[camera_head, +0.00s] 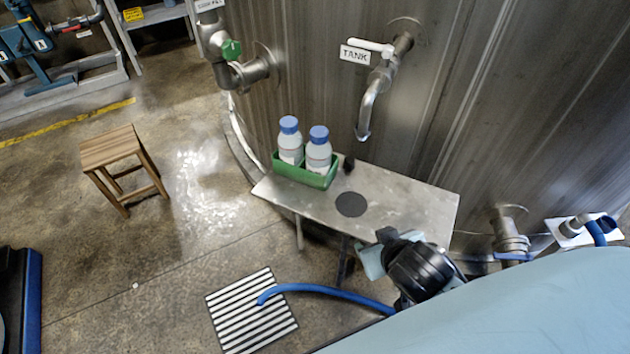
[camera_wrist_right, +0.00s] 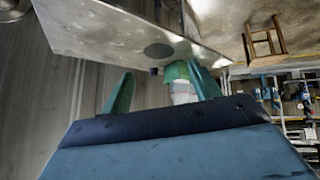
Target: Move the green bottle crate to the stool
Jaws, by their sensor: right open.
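The green bottle crate (camera_head: 318,180) sits upright on a metal shelf (camera_head: 410,206) against the tank and holds two white bottles (camera_head: 290,148) with blue caps. The wooden stool (camera_head: 112,147) stands on the floor to the left, its top bare. My right gripper (camera_head: 372,260) is open at the shelf's front right edge, apart from the crate; its fingertips are partly hidden by the dark wrist. In the right wrist view its two teal fingers (camera_wrist_right: 162,85) are spread. Part of the crate (camera_wrist_right: 177,70) and a bottle (camera_wrist_right: 183,92) show beyond them. My left gripper is not in view.
A tap (camera_head: 368,105) labelled TANK hangs over the shelf. A valve pipe with a green handle (camera_head: 231,49) is at the crate's upper left. A blue hose (camera_head: 335,292) runs to a floor grate (camera_head: 240,330). The floor between shelf and stool is clear.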

